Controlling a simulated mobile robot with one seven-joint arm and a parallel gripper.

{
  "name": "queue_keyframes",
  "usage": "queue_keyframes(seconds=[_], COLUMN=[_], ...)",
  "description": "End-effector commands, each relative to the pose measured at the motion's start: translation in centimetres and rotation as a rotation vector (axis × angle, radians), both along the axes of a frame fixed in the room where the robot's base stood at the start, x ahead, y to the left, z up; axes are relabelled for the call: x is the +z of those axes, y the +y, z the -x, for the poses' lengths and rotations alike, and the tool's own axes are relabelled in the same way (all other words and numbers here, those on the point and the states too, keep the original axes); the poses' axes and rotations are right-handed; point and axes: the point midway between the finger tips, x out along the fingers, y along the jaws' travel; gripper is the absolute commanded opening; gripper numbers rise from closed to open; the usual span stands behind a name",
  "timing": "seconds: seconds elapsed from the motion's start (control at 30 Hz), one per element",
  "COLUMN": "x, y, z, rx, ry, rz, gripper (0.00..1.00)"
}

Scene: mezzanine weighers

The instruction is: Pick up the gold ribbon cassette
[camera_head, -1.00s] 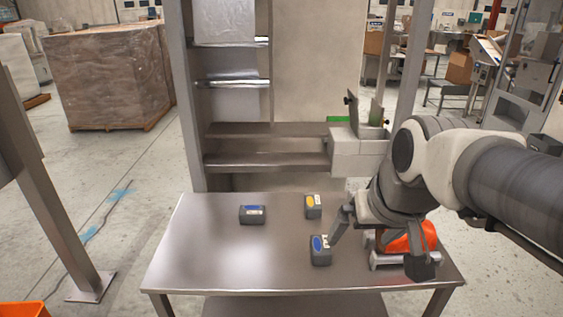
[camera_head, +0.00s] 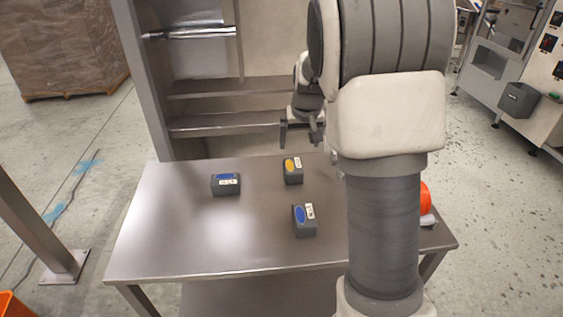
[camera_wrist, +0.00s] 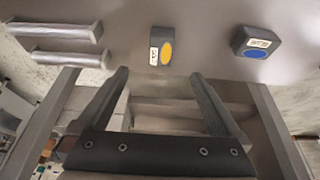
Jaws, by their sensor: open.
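The gold ribbon cassette (camera_head: 292,170) is a small dark grey block with a yellow-gold oval and a white label. It stands on the steel table near its back edge. In the wrist view the gold cassette (camera_wrist: 161,47) is at top centre, beyond the fingertips and roughly between their lines. My gripper (camera_head: 301,135) is open and empty, above the table's back edge, just behind and above the cassette in the head view. In the wrist view my gripper's two fingers (camera_wrist: 158,75) are spread wide, with nothing between them. They do not touch the cassette.
Two similar blue-marked cassettes are on the table (camera_head: 160,235): one to the left (camera_head: 226,184), one nearer the front (camera_head: 304,220). An orange object (camera_head: 426,198) is partly hidden behind my arm at right. A shelf rack (camera_head: 215,124) stands behind the table. The table's left front is clear.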

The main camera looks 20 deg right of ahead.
Motion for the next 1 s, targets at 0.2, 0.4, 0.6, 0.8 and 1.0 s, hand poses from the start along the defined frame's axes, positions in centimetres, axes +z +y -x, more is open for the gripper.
queue_keyframes(seconds=[0.2,0.4,0.6,0.8,1.0], x=[-4.1,-7.9,-10.3,-11.3,-13.9], y=[-0.3,-0.6,-0.8,-0.8,-0.7], z=[-1.4,-3.0,-4.1,-4.5,-5.5], rx=[0.0,-0.001,0.0,0.0,-0.001], ry=[0.006,0.005,0.002,0.003,0.004], rz=[0.0,-0.001,0.0,-0.002,-0.001], gripper=[1.0,1.0,1.0,1.0,1.0])
